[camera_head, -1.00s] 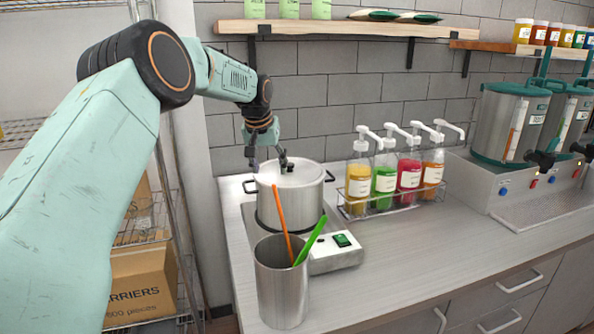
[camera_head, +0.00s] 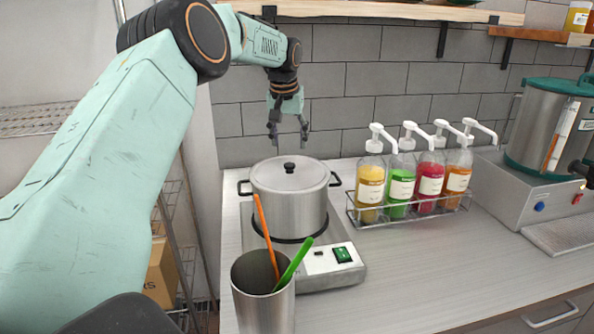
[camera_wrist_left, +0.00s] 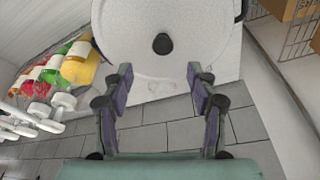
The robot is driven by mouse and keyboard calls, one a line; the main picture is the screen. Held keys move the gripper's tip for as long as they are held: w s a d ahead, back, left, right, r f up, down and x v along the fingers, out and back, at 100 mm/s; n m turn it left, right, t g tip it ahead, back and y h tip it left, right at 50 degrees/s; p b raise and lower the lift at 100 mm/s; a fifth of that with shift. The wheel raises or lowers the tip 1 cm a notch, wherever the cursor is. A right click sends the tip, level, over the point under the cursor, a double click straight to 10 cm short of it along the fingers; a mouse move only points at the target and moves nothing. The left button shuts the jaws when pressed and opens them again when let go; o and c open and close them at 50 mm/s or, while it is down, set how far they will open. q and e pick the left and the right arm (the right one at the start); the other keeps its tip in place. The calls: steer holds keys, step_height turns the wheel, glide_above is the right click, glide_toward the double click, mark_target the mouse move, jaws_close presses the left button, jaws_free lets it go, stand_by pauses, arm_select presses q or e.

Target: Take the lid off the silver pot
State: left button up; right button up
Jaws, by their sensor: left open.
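The silver pot (camera_head: 290,212) stands on a hot plate (camera_head: 330,270) near the counter's left end. Its lid (camera_head: 290,174) is on top, with a black knob (camera_head: 289,167) at the middle. The lid (camera_wrist_left: 140,50) and its knob (camera_wrist_left: 162,44) also show in the left wrist view. My left gripper (camera_head: 289,142) is open and empty above and behind the pot, fingers pointing down. In the wrist view its fingertips (camera_wrist_left: 160,75) are spread to either side, with the knob ahead between their lines, not touched. My right gripper is not in view.
A metal cup (camera_head: 263,295) with an orange and a green utensil stands in front of the pot. A wire rack (camera_head: 410,212) of several pump bottles stands to the right. A brick wall (camera_head: 350,100) is close behind.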

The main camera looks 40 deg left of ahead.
mark_target(290, 164)
arm_select(q)
steer(key=x, duration=0.2)
steer(key=p+x, duration=0.1)
steer(key=x, duration=0.1)
steer(key=p+x, duration=0.1)
steer(key=x, duration=0.1)
steer(key=shift+s+a+f, duration=0.1)
steer(key=shift+s+a, duration=0.05)
steer(key=shift+s, duration=0.1)
steer(key=shift+a+f, duration=0.1)
steer(key=shift+f, duration=0.5)
steer(key=shift+w+f, duration=0.3)
steer(key=shift+w, duration=0.1)
steer(key=c, duration=0.3)
steer(key=shift+s+r, duration=0.2)
steer(key=c, duration=0.3)
steer(key=shift+w, duration=0.1)
jaws_close()
